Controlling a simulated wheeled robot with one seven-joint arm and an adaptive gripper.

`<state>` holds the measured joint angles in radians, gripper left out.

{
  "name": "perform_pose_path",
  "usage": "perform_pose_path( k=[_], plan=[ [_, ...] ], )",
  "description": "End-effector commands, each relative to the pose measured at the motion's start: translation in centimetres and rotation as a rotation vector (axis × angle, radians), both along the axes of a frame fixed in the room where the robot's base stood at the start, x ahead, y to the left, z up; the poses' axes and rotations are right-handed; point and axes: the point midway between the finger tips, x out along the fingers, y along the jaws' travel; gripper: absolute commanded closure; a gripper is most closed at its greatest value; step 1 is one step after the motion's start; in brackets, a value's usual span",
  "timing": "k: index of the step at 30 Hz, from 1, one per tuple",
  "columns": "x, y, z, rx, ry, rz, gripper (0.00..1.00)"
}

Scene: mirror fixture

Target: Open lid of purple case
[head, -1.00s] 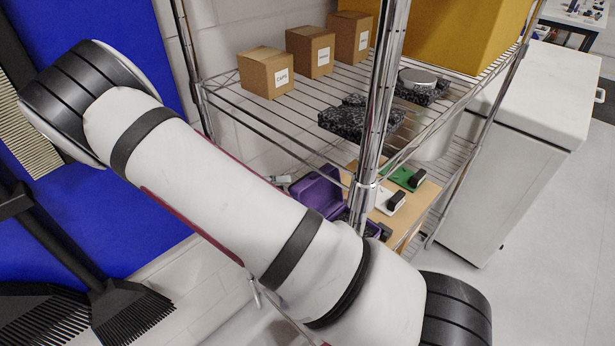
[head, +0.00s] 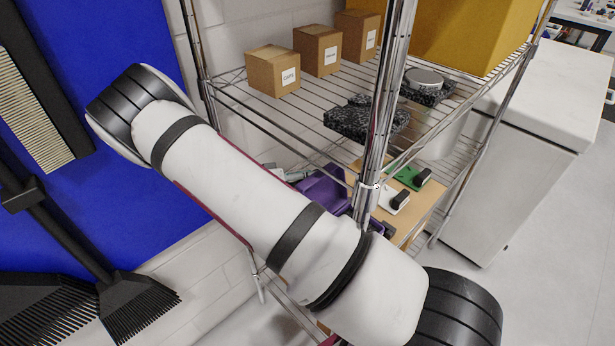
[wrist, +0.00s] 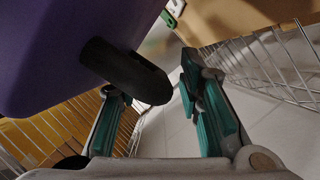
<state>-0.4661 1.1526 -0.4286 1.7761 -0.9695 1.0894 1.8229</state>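The purple case (head: 324,190) sits on the lower level of the wire rack in the head view, partly hidden by my arm and a chrome post. I cannot tell how its lid stands. In the wrist view a purple surface (wrist: 50,45) of the case fills the upper left, close to the camera. A dark rounded bar, likely its handle (wrist: 125,72), sticks out from it towards the space between my fingers. My gripper (wrist: 152,82) has teal-padded fingers spread apart, the left one below the bar and the right one beyond its end. My gripper is hidden in the head view.
A chrome rack post (head: 384,110) stands close to my arm. The wire shelf above the case holds brown boxes (head: 272,72) and dark speckled blocks (head: 366,120). White (head: 393,197) and green (head: 412,177) items lie right of the case. A white cabinet (head: 520,130) stands at the right.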

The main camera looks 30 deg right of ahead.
Motion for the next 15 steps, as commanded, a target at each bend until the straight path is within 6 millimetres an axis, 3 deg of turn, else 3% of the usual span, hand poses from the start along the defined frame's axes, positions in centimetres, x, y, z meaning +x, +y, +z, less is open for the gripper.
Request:
perform_pose_path(
  k=[5,10,15],
  plan=[
    [0.00,-0.01,-0.02,0.000,0.000,0.000,0.67],
    [0.00,0.02,-0.01,0.000,0.000,0.000,1.00],
    [0.01,0.03,-0.01,0.001,0.000,0.001,1.00]
  ],
)
